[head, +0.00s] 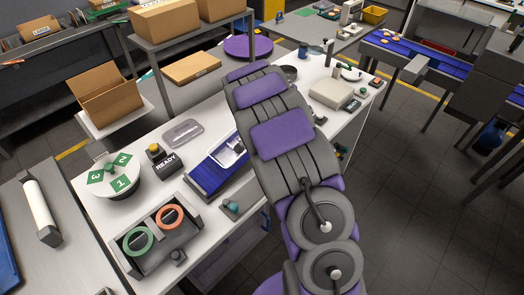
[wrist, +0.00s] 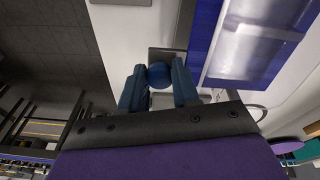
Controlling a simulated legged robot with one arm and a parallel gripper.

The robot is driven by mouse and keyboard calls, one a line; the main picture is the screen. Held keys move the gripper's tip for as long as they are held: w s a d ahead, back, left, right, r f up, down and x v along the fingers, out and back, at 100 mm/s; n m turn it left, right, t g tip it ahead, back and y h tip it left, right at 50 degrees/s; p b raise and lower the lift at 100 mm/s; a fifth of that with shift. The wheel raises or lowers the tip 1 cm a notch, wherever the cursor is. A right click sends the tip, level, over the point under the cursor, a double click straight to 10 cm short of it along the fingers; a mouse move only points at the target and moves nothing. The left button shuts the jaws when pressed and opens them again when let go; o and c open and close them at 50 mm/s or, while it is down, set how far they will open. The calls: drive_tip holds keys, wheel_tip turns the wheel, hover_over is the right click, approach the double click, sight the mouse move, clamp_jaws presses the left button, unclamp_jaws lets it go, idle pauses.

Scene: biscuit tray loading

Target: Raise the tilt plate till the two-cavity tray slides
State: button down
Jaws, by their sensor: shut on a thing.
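The blue tilt plate (head: 207,177) is on the white bench in the head view, left of my arm. The pale two-cavity tray (head: 232,153) lies on it, partly hidden by my arm. In the wrist view the plate (wrist: 205,28) is at upper right, with the translucent tray (wrist: 258,38) on it. My gripper (wrist: 158,80) is shut on a round blue knob (wrist: 158,72), with a finger on each side. The knob is by a grey block (wrist: 165,56) beside the plate. My arm hides the gripper in the head view. I cannot tell the plate's tilt angle.
On the bench left of the plate are a READY box (head: 165,162), a numbered turntable (head: 118,182) and a grey holder with green and orange rings (head: 157,236). A clear lid (head: 183,133) lies behind. A small teal-knobbed device (head: 236,207) is near the front edge.

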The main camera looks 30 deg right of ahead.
drive_tip(key=c, duration=1.1)
unclamp_jaws()
drive_tip(key=shift+w, duration=0.1)
drive_tip(key=s+a+r+p, duration=0.1)
drive_tip(key=a+r, duration=0.2)
drive_tip(key=r, duration=1.4)
drive_tip(key=shift+p, duration=0.4)
